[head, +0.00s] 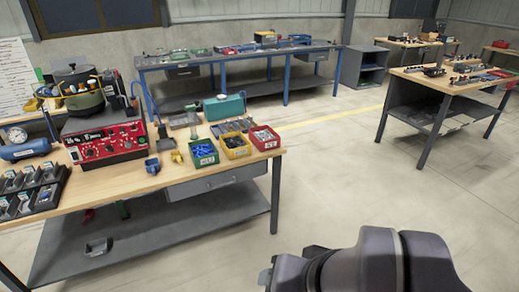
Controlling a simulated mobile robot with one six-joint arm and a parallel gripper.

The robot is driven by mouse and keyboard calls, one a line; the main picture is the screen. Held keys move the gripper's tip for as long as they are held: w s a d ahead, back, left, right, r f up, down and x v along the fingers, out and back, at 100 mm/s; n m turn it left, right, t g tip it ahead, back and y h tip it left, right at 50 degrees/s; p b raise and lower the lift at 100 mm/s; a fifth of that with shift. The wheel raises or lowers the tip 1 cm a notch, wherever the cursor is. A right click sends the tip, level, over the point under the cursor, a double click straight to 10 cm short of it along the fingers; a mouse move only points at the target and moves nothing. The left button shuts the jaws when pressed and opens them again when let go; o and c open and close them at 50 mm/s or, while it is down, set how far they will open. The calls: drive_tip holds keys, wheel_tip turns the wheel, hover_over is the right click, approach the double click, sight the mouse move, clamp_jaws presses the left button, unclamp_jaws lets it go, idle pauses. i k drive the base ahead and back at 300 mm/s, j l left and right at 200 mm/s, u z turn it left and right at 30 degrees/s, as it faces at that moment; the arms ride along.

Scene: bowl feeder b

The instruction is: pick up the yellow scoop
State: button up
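A small yellow object (177,157), which looks like the yellow scoop, lies on the wooden top of the near workbench (118,193). It sits just left of the green bin (204,153) and right of a small dark blue-grey object (152,166). It is too small to make out its exact shape. My dark arm shows at the bottom right, over the floor and well away from the bench. The fingers of my gripper do not show, and nothing held can be seen.
A yellow bin (236,147) and a red bin (265,138) stand right of the green bin. A red control box (105,143) with a bowl stands left of the yellow object. A teal box (224,107) is behind. Floor right of the bench (330,185) is clear.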

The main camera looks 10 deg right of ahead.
sight(176, 156)
drive_tip(key=z, duration=11.45)
